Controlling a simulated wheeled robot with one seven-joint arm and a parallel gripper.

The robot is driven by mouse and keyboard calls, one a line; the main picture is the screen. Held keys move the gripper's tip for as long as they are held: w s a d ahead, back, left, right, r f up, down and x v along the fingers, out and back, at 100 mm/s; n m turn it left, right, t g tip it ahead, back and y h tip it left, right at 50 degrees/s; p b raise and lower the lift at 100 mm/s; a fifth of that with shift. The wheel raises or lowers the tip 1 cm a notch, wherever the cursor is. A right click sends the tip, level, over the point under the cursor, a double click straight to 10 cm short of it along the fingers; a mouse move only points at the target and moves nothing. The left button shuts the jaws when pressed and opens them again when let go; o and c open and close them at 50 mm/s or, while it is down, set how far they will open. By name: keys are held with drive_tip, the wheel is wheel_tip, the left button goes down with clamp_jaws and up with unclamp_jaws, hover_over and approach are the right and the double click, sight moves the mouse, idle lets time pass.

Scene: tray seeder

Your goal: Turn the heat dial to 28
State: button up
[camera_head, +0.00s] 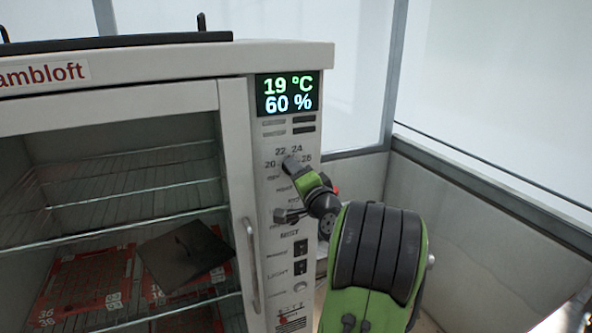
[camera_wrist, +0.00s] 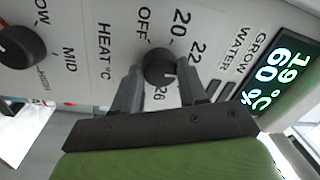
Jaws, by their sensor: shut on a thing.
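The heat dial (camera_wrist: 158,66) is a round black knob on the white control panel, with OFF, 20, 22 and 26 readable around it and "HEAT °C" beside it. My gripper (camera_wrist: 160,78) is shut on this dial, one finger on each side. A small light mark shows on the knob's lower right edge in the wrist view; the number it points to is hard to tell. In the head view my gripper (camera_head: 294,167) reaches the panel and hides most of the dial, with 20, 22, 24 and 26 showing around it. The 28 is not readable.
The display (camera_head: 288,94) above the dial reads 19 °C and 60 %. Another black knob (camera_wrist: 20,47) with LOW, MID and HIGH sits below the heat dial on the panel. The cabinet door handle (camera_head: 250,265) is to the left, and switches (camera_head: 300,249) are lower down.

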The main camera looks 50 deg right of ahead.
drive_tip(key=m+g+p, duration=0.1)
drive_tip(key=m+p, duration=0.9)
drive_tip(key=m, duration=0.3)
drive_tip(key=m+g+p, duration=0.1)
drive_tip(key=m+p, duration=1)
drive_tip(key=m, duration=0.2)
drive_tip(key=shift+a+r+h, duration=0.15)
drive_tip(key=shift+a+h, duration=0.05)
drive_tip(key=shift+h, duration=0.2)
drive_tip(key=shift+m+p, duration=0.3)
drive_tip(key=shift+m, duration=0.1)
drive_tip(key=o, duration=1.1)
drive_tip(key=shift+c, duration=0.2)
